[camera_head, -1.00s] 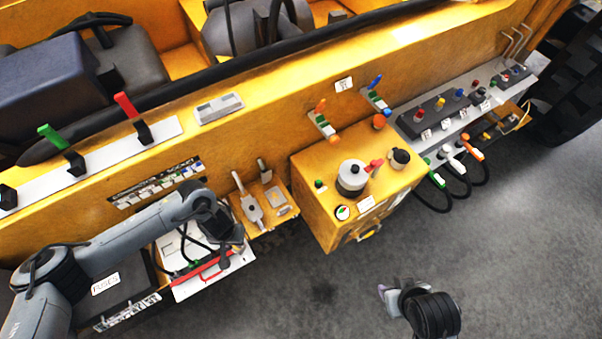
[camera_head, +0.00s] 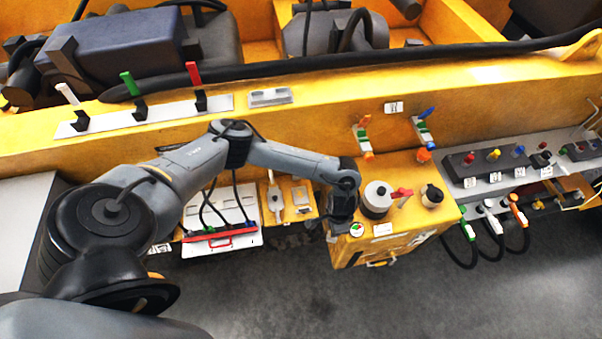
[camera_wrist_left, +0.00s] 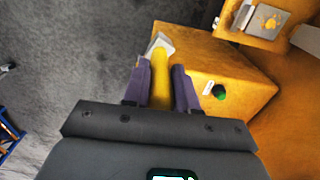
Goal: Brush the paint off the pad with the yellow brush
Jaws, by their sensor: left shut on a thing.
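My left gripper (camera_wrist_left: 161,80) is shut on the yellow brush (camera_wrist_left: 161,66), with a purple finger on each side of the handle. The brush's pale head (camera_wrist_left: 160,42) points away from the gripper, over the side of the yellow box. In the head view my left gripper (camera_head: 342,207) is at the box's left edge, and its fingers and the brush are hidden there. The pad (camera_wrist_left: 266,20) is a grey plate with yellow-orange paint patches on a small yellow shelf, apart from the brush. It also shows in the head view (camera_head: 300,196), left of my gripper. My right gripper is out of view.
The yellow box (camera_head: 405,205) carries a grey-and-white round canister (camera_head: 377,198), a red handle and a dark-topped knob (camera_head: 432,195). A grey tool (camera_head: 275,200) is on the shelf beside the pad. A white panel with cables (camera_head: 225,215) is further left. Open floor lies in front.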

